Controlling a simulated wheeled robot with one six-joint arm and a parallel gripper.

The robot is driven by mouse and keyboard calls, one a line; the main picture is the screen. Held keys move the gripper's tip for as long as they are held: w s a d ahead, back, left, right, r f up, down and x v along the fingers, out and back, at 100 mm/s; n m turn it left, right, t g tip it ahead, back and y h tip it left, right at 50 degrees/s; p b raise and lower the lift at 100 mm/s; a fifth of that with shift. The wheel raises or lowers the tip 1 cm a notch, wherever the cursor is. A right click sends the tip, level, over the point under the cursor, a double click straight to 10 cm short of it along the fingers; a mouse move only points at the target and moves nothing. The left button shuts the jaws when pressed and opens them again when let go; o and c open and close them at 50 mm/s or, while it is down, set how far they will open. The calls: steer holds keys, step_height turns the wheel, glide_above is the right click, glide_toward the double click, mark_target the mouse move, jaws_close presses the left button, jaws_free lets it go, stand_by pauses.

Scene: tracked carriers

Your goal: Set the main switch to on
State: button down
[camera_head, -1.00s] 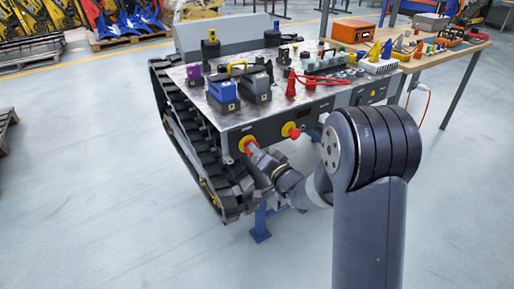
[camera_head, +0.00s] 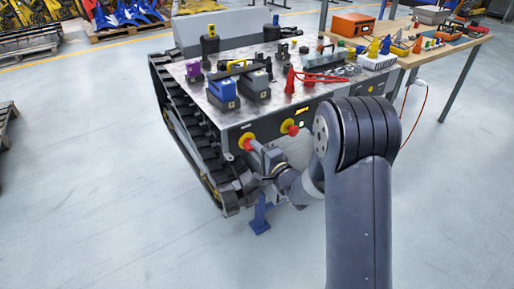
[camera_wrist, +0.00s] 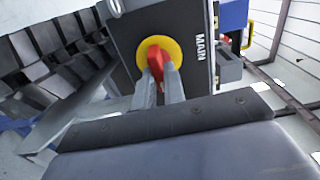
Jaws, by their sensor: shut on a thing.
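The main switch is a red handle (camera_wrist: 155,64) on a yellow round plate (camera_wrist: 176,46), beside a "MAIN" label on a dark panel. In the wrist view the handle runs roughly along the label's line of text. In the head view the switch's yellow plate (camera_head: 243,139) is at the left of the carrier's front face. My gripper (camera_wrist: 159,82) is shut on the red handle, one grey finger on each side. In the head view my gripper (camera_head: 257,147) reaches the switch from the lower right and partly covers it.
A second red knob on yellow (camera_head: 290,128) sits to the right, near a lit orange display (camera_head: 301,110) and a small pale light. Black track (camera_head: 190,125) runs along the carrier's left. Batteries (camera_head: 223,91) and red cables stand on top. The floor in front is open.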

stand_by(0.3)
steer(key=c, duration=1.5)
jaws_free()
steer(key=p+v, duration=0.1)
steer(key=v, duration=0.9)
steer(key=shift+s+d, duration=0.3)
steer(key=shift+w+a, duration=0.1)
steer(key=b+x, duration=0.1)
steer(key=x, duration=0.9)
steer(key=shift+w+a, duration=0.2)
